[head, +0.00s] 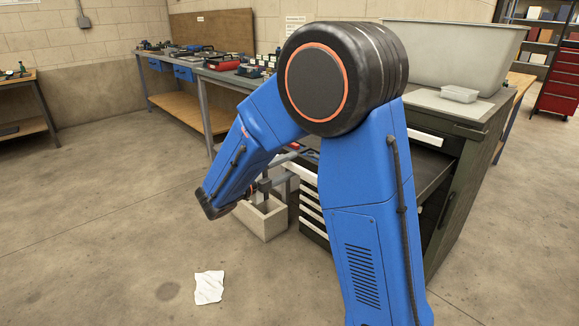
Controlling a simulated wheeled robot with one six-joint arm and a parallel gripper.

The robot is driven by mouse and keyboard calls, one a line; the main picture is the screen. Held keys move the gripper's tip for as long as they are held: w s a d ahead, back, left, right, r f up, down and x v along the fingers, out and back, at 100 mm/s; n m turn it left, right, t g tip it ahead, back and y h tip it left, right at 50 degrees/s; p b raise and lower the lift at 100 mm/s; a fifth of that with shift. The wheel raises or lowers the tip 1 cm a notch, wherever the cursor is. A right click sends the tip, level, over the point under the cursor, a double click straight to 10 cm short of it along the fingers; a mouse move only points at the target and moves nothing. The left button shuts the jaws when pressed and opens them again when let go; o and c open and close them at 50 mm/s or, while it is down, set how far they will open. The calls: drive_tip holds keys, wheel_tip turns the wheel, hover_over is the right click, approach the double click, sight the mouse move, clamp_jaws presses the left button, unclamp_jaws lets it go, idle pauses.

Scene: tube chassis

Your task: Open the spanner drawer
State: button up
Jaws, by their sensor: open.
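A dark green drawer cabinet (481,140) stands behind my blue arm. Its front has several white handle strips (312,217), stacked to the left of my upper arm. A top drawer handle (425,138) shows to the right of it. Below that handle a dark drawer interior (432,172) shows, so one drawer appears pulled out. My arm hides much of the front, and I cannot tell which drawer is the spanner drawer.
A white paper (209,287) lies on clear floor in front. A workbench (215,75) with tools runs behind.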

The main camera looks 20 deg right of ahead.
drive_tip(key=v, duration=1.6)
drive_tip(key=shift+a, duration=0.35)
drive_tip(key=shift+s, duration=0.1)
drive_tip(key=s+d+f+m+g+y, duration=0.1)
drive_tip(key=s+d+m+g+y, duration=0.5)
drive_tip(key=s+d+m, duration=0.85)
drive_tip(key=s+f+m+t+y, duration=0.1)
drive_tip(key=s+m+y, duration=0.4)
drive_tip(key=m, duration=0.7)
drive_tip(key=s+f+m+t+y, duration=0.1)
drive_tip(key=s+m+t+y, duration=0.2)
drive_tip(key=m, duration=1)
drive_tip(key=s+y, duration=0.3)
drive_tip(key=s, duration=0.2)
drive_tip(key=shift+s+a+t, duration=0.2)
drive_tip(key=shift+a+t, duration=0.1)
drive_tip(key=shift+m, duration=0.25)
